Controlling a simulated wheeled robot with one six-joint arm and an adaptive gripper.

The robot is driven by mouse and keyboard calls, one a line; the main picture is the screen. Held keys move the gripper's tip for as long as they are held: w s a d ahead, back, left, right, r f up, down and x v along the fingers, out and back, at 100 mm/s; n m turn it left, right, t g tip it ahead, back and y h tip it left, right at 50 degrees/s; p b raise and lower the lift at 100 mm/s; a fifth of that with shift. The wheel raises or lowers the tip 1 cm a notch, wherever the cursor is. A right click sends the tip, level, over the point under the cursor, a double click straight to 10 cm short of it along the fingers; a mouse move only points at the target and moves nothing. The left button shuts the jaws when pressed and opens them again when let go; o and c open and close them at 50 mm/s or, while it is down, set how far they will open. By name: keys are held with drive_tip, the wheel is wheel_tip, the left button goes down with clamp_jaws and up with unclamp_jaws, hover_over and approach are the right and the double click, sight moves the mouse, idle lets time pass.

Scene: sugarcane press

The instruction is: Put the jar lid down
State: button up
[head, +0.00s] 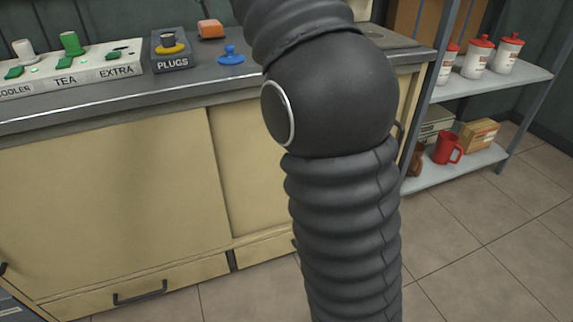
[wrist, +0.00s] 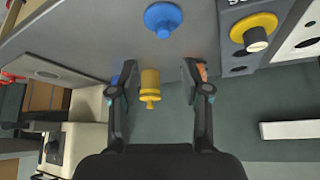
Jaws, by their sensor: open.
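A blue lid-like disc with a knob, probably the jar lid (head: 231,55), rests on the grey counter (head: 185,82); it also shows at the top of the wrist view (wrist: 163,18). My gripper (wrist: 159,72) is open, its two fingers spread apart with nothing held. The blue disc lies beyond the fingertips in the wrist view, apart from them. A yellow stepped cylinder (wrist: 150,84) appears between the fingers in that view, with no finger touching it that I can see. In the head view my arm hides my gripper and that yellow piece.
The PLUGS box (head: 171,52) with a yellow disc and an orange block (head: 210,29) stand near the blue disc. A labelled switch panel (head: 75,69) is at left. A shelf (head: 490,84) at right holds white jars with red lids and a red mug (head: 447,148).

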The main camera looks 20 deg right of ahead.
drive_tip(key=s+d+f+n+y, duration=0.1)
drive_tip(key=s+f+n, duration=0.1)
drive_tip(key=s+f, duration=1.2)
drive_tip(key=s+d+f+n+y, duration=0.1)
drive_tip(key=s+f+n, duration=0.1)
drive_tip(key=s+f, duration=1.3)
drive_tip(key=s, duration=0.5)
drive_tip(key=shift+s+d, duration=0.15)
drive_tip(key=shift+d, duration=0.1)
wheel_tip(320, 180, up, 3)
drive_tip(key=p, duration=0.3)
drive_tip(key=shift+f, duration=0.1)
